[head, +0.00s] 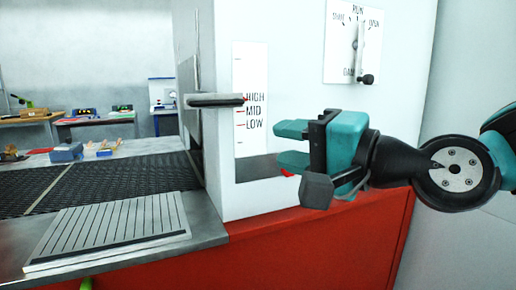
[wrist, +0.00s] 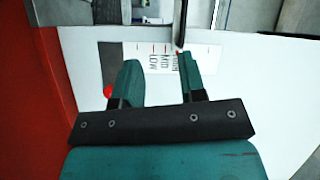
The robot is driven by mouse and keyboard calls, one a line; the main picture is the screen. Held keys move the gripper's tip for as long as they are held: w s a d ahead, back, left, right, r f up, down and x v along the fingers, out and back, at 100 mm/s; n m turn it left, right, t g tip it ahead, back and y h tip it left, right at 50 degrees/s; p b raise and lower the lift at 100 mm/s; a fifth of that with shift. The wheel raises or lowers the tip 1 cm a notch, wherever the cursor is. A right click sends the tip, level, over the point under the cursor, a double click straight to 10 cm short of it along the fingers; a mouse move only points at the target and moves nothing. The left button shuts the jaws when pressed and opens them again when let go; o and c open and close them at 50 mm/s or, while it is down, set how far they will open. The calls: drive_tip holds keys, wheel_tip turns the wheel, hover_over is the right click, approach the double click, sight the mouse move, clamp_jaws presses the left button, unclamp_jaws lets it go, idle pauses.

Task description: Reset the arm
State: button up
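My gripper (head: 292,144) is teal and black and hangs in front of the white machine panel. Its two fingers are apart with nothing between them; they also show open in the wrist view (wrist: 160,82). The gripper is apart from the lever. In the wrist view the lever (wrist: 180,25) stands beyond the right fingertip. The arm reaches in from the right.
A rotary dial (head: 358,60) is on the upper panel. A red button (wrist: 109,91) sits below the scale. A dark mesh belt (head: 120,182) runs on the left, with a slatted plate (head: 112,228) in front. Small items, including a blue box (head: 66,152), lie beyond the belt.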

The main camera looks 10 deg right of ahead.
drive_tip(key=s+d+f+n+g+h+p, duration=0.2)
drive_tip(key=s+f+n+g+h+p, duration=0.1)
drive_tip(key=s+n+g, duration=0.3)
drive_tip(key=s+d+f+n+g+h+p, duration=0.3)
drive_tip(key=s+f+n+g+h+p, duration=0.1)
drive_tip(key=s+n+g, duration=0.3)
drive_tip(key=shift+s+f+n+h, duration=0.5)
drive_tip(key=shift+s+f, duration=0.1)
drive_tip(key=shift+f, duration=0.15)
idle(1.4)
